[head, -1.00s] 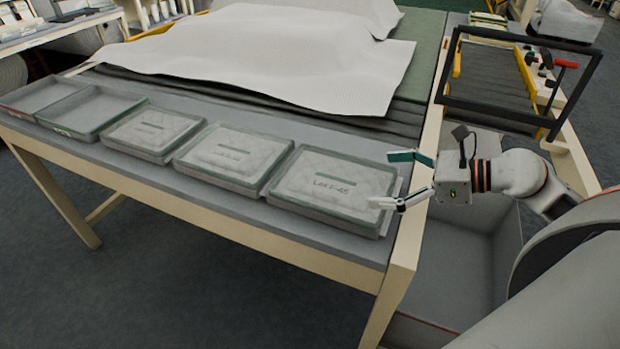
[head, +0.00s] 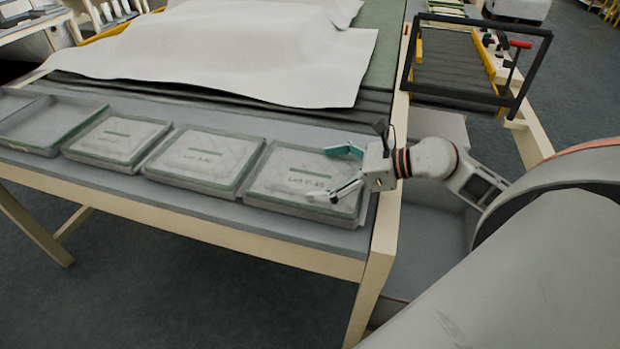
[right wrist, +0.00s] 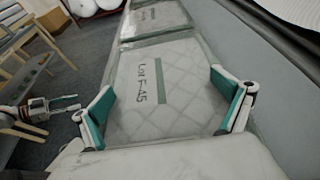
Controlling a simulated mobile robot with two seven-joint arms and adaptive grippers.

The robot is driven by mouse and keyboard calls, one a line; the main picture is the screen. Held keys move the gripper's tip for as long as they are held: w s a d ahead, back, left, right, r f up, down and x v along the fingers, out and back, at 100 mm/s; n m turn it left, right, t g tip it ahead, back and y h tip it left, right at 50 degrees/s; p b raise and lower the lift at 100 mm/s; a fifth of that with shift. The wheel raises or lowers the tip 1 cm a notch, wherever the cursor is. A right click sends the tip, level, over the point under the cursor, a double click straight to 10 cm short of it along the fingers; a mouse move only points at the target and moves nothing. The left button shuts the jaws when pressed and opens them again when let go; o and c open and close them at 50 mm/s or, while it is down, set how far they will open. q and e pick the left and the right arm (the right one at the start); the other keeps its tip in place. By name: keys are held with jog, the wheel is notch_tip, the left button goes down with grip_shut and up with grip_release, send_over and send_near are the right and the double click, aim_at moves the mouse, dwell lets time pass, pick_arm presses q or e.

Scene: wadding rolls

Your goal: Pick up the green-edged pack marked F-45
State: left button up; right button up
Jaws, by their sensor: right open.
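The pack marked F-45 (head: 290,176) is a pale quilted pad with a green strip, lying in the rightmost green-edged tray on the table's front edge. In the right wrist view the pack (right wrist: 165,75) reads "Lot F-45" and lies between my fingers. My right gripper (head: 340,172) is open over the right side of this tray, its fingers pointing left. In the right wrist view the right gripper (right wrist: 165,104) has its teal-padded fingers spread on either side of the pack; I cannot tell whether they touch it. A gripper at the left edge of that view (right wrist: 62,104) seems to be my left one, with its fingers apart.
Two similar packs in trays (head: 198,158) (head: 118,140) stand left of it, then an empty tray (head: 45,125). White wadding (head: 230,60) covers the table behind. A black frame (head: 470,95) stands at the back right.

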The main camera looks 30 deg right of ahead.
jog(key=shift+w+a+f, duration=0.15)
jog(key=shift+w+a, duration=0.05)
jog(key=c, duration=1)
